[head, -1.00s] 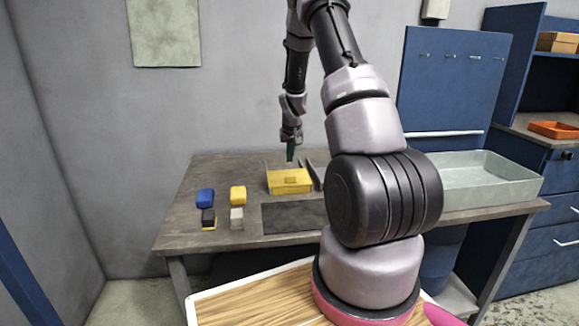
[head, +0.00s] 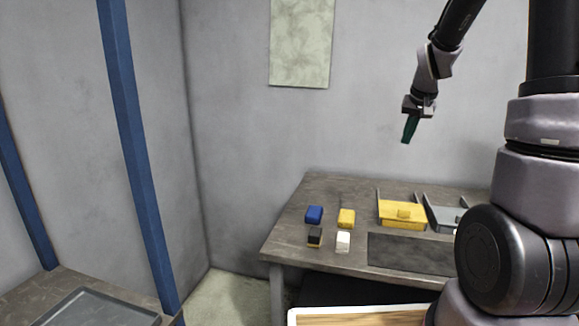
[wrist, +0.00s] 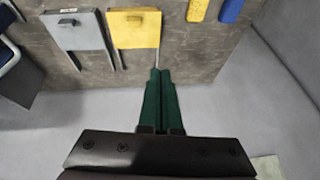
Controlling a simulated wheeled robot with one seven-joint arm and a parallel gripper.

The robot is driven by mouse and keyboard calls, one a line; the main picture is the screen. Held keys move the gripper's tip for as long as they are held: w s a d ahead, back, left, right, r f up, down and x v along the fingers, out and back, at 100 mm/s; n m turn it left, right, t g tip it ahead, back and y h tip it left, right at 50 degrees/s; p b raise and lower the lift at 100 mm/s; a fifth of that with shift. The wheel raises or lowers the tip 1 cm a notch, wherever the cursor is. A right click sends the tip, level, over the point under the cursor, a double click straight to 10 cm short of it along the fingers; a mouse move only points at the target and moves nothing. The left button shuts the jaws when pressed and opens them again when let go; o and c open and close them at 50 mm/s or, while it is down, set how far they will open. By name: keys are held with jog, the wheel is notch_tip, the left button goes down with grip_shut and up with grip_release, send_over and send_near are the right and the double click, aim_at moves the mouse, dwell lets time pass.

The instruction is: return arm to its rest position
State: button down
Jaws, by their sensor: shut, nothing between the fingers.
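My gripper (head: 408,130) hangs in the air above the back of the workbench (head: 290,235), in front of the grey wall. Its green fingers are together and hold nothing. In the wrist view the closed fingers (wrist: 159,100) point toward the bench's back edge. The yellow bracket-like box (head: 402,214) stands on the bench below my gripper, apart from it. It also shows in the wrist view (wrist: 134,30). A grey one (head: 441,216) stands to its right, partly hidden by my arm.
A blue block (head: 314,214), a yellow block (head: 346,218), a black-and-yellow block (head: 314,237) and a white block (head: 343,241) sit on the bench's left part. A dark mat (head: 400,252) lies at the front. A grey tray (head: 100,308) is on another table at lower left. Blue posts stand left.

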jog(key=s+a+r, duration=0.3)
jog(key=s+r, duration=0.1)
jog(key=s, duration=0.4)
jog(key=s+a+r+t+y, duration=0.1)
jog(key=s+a+r, duration=0.2)
jog(key=s, duration=0.6)
jog(key=s+a+r+t+y, duration=0.1)
jog(key=s+a+r, duration=0.3)
jog(key=s, duration=0.4)
jog(key=shift+s+r, duration=0.35)
jog(key=shift+r, duration=0.05)
